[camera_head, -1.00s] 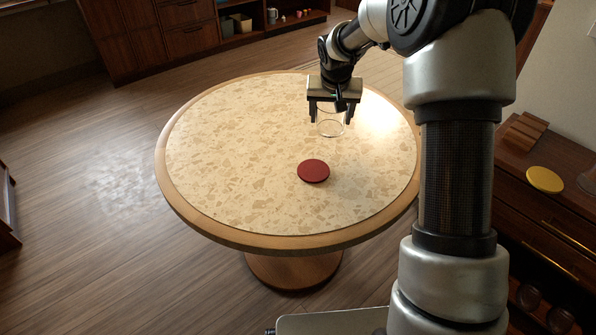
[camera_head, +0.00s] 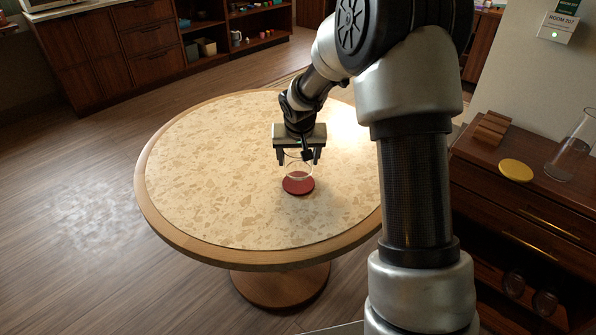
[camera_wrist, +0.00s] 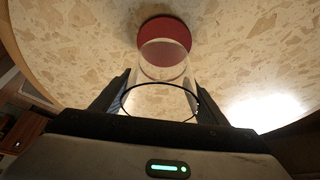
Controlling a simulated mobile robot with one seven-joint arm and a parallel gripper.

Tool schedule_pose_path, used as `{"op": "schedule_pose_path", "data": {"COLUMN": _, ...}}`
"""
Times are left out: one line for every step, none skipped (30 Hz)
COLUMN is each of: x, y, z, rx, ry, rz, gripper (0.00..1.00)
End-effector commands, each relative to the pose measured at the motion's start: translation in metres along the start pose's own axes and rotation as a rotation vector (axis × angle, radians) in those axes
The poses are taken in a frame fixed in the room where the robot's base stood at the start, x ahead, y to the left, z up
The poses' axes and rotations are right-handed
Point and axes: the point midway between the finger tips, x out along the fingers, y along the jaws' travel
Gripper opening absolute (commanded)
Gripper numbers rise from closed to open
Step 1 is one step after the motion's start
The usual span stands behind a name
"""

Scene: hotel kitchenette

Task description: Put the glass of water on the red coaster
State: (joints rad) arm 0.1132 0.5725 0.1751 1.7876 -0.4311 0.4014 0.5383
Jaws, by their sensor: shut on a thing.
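The clear glass (camera_head: 298,170) is between the fingers of my gripper (camera_head: 298,158), which is shut on it. In the wrist view the glass (camera_wrist: 160,88) shows its rim close to my gripper (camera_wrist: 160,100) and its base farther off. The red coaster (camera_head: 298,188) lies flat on the round table. In the head view the glass is over the coaster's far part. In the wrist view the coaster (camera_wrist: 164,28) shows partly through the glass and partly beyond it. I cannot tell whether the glass touches the coaster. The water is hard to make out.
The round speckled table (camera_head: 215,180) is otherwise clear. At right, a wooden cabinet (camera_head: 530,215) bears a yellow coaster (camera_head: 516,170), a clear glass vessel (camera_head: 570,150) and a wooden rack (camera_head: 490,130). Shelves (camera_head: 250,30) stand at the back.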

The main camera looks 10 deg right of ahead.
Motion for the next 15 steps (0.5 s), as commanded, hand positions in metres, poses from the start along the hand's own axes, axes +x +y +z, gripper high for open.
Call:
{"op": "schedule_pose_path", "data": {"x": 0.010, "y": 0.000, "z": 0.005, "rx": -0.002, "ry": -0.003, "rz": 0.001, "gripper": 0.38}}
{"op": "schedule_pose_path", "data": {"x": 0.015, "y": 0.000, "z": 0.008, "rx": -0.002, "ry": -0.003, "rz": 0.001, "gripper": 0.38}}
{"op": "schedule_pose_path", "data": {"x": 0.022, "y": 0.000, "z": 0.011, "rx": -0.001, "ry": -0.003, "rz": 0.001, "gripper": 0.38}}
{"op": "schedule_pose_path", "data": {"x": 0.027, "y": 0.000, "z": 0.013, "rx": -0.001, "ry": -0.003, "rz": 0.001, "gripper": 0.38}}
{"op": "schedule_pose_path", "data": {"x": 0.030, "y": 0.000, "z": 0.014, "rx": -0.001, "ry": -0.002, "rz": 0.001, "gripper": 0.38}}
{"op": "schedule_pose_path", "data": {"x": 0.034, "y": 0.000, "z": 0.015, "rx": -0.002, "ry": -0.002, "rz": 0.001, "gripper": 0.38}}
{"op": "schedule_pose_path", "data": {"x": 0.035, "y": 0.000, "z": 0.016, "rx": -0.002, "ry": -0.001, "rz": 0.000, "gripper": 0.38}}
{"op": "schedule_pose_path", "data": {"x": 0.036, "y": 0.000, "z": 0.016, "rx": -0.001, "ry": 0.000, "rz": 0.000, "gripper": 0.38}}
{"op": "schedule_pose_path", "data": {"x": 0.035, "y": 0.000, "z": 0.016, "rx": -0.001, "ry": 0.000, "rz": 0.000, "gripper": 0.38}}
{"op": "schedule_pose_path", "data": {"x": 0.035, "y": 0.000, "z": 0.015, "rx": 0.000, "ry": 0.001, "rz": 0.000, "gripper": 0.38}}
{"op": "schedule_pose_path", "data": {"x": 0.035, "y": 0.000, "z": 0.015, "rx": 0.000, "ry": 0.001, "rz": 0.000, "gripper": 0.38}}
{"op": "schedule_pose_path", "data": {"x": 0.035, "y": 0.000, "z": 0.015, "rx": 0.000, "ry": 0.000, "rz": 0.000, "gripper": 0.38}}
{"op": "schedule_pose_path", "data": {"x": 0.035, "y": 0.000, "z": 0.015, "rx": 0.000, "ry": 0.000, "rz": 0.000, "gripper": 0.38}}
{"op": "schedule_pose_path", "data": {"x": 0.035, "y": 0.000, "z": 0.015, "rx": 0.000, "ry": 0.000, "rz": 0.000, "gripper": 0.38}}
{"op": "schedule_pose_path", "data": {"x": 0.035, "y": 0.000, "z": 0.016, "rx": -0.001, "ry": 0.000, "rz": 0.000, "gripper": 0.38}}
